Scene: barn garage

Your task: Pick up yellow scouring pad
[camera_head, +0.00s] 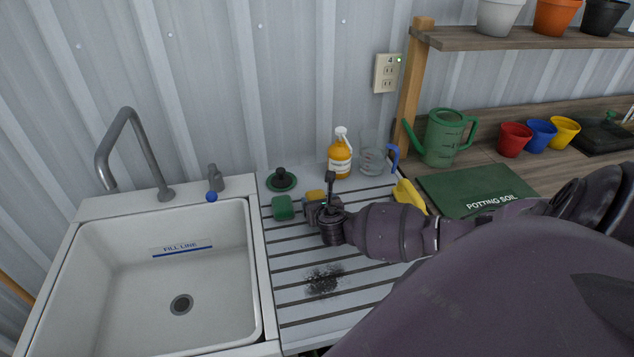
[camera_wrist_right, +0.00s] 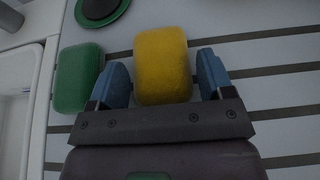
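The yellow scouring pad (camera_wrist_right: 162,65) lies on the slatted draining board, between the two blue fingertips of my right gripper (camera_wrist_right: 162,78) in the right wrist view. The gripper is open, with a gap between the pad and each finger. In the head view the pad (camera_head: 315,195) is partly hidden behind my right gripper (camera_head: 322,206). A green scouring pad (camera_wrist_right: 78,78) lies just left of the left finger; it also shows in the head view (camera_head: 283,207). My left gripper is not in view.
A dark green sink plug (camera_head: 281,180) lies behind the pads. An orange bottle (camera_head: 340,158) and a glass jug (camera_head: 373,156) stand at the back of the board. The white sink (camera_head: 100,290) is to the left.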

